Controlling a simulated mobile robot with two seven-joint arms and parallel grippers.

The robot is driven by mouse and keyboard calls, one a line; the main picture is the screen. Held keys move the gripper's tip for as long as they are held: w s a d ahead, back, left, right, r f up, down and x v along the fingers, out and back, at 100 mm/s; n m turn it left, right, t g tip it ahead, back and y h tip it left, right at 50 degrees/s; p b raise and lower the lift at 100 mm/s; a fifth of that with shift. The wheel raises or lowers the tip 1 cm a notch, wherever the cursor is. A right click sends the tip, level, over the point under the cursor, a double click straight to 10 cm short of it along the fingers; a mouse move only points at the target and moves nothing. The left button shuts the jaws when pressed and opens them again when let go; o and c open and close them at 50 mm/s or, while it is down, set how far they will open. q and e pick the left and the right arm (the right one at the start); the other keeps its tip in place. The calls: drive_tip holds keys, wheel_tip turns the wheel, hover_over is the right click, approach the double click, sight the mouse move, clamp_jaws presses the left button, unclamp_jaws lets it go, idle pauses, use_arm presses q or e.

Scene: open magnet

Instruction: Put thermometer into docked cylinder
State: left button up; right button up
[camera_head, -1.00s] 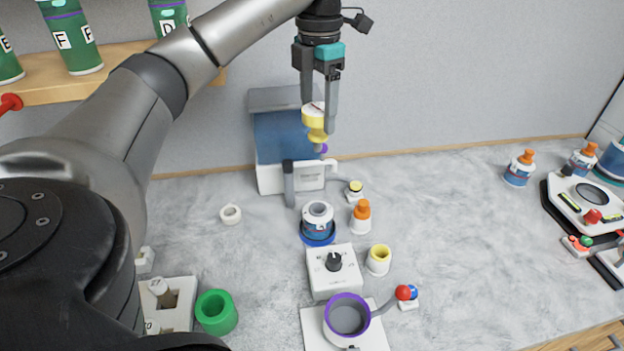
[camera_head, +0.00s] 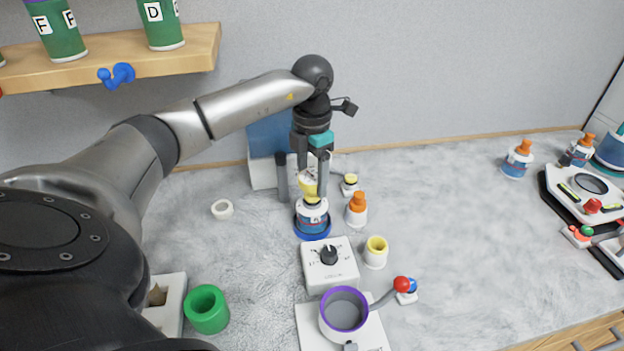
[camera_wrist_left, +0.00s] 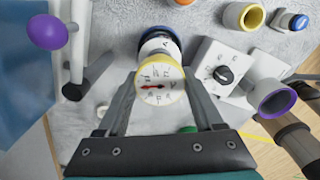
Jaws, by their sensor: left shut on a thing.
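The thermometer (camera_head: 308,186) is yellow with a round white dial; the dial and its red needle face the left wrist view (camera_wrist_left: 158,87). My left gripper (camera_head: 313,180) is shut on it, one finger on each side. The white and blue cylinder (camera_head: 313,212) stands upright on a blue dock (camera_head: 313,234); it also shows beyond the dial in the left wrist view (camera_wrist_left: 160,44). The thermometer is right over the cylinder's top. Whether its lower end touches or enters the opening is hidden. My right gripper is not in view.
A white box with a black knob (camera_head: 330,262) stands in front of the dock. An orange-capped bottle (camera_head: 357,210) and a yellow-rimmed cup (camera_head: 375,253) are close on the right. A dark post (camera_head: 282,178) stands just left of the gripper.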

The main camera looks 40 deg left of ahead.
use_arm(q)
drive_tip(key=shift+f, duration=0.3)
drive_tip(key=shift+f, duration=0.1)
drive_tip(key=shift+f, duration=0.1)
drive_tip(key=o, duration=1.5)
drive_tip(key=shift+f, duration=0.1)
drive_tip(key=shift+r, duration=0.3)
wheel_tip(320, 180, up, 12)
drive_tip(key=shift+p, duration=0.35)
